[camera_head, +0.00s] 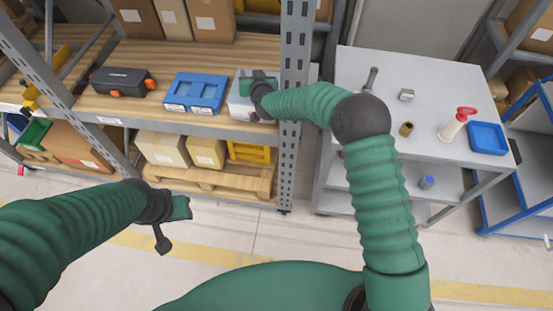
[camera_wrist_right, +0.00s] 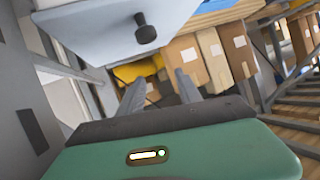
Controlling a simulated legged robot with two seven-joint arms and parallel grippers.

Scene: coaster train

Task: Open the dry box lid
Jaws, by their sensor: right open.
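The pale grey-white dry box (camera_head: 239,106) sits on the wooden shelf beside the grey rack post, partly hidden by my right gripper. In the right wrist view a pale box face with a black knob (camera_wrist_right: 146,31) fills the upper left. My right gripper (camera_head: 246,82) is over the box in the head view. In the right wrist view my right gripper (camera_wrist_right: 160,80) has its two grey fingers apart with nothing between them, below the knob and not touching it. My left gripper (camera_head: 178,209) hangs in front of the shelf; its fingers do not show clearly.
A blue case (camera_head: 195,91) and a black case with orange latches (camera_head: 122,81) stand left of the dry box. The grey rack post (camera_head: 293,110) is close on its right. A grey table (camera_head: 420,80) with small items stands further right.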

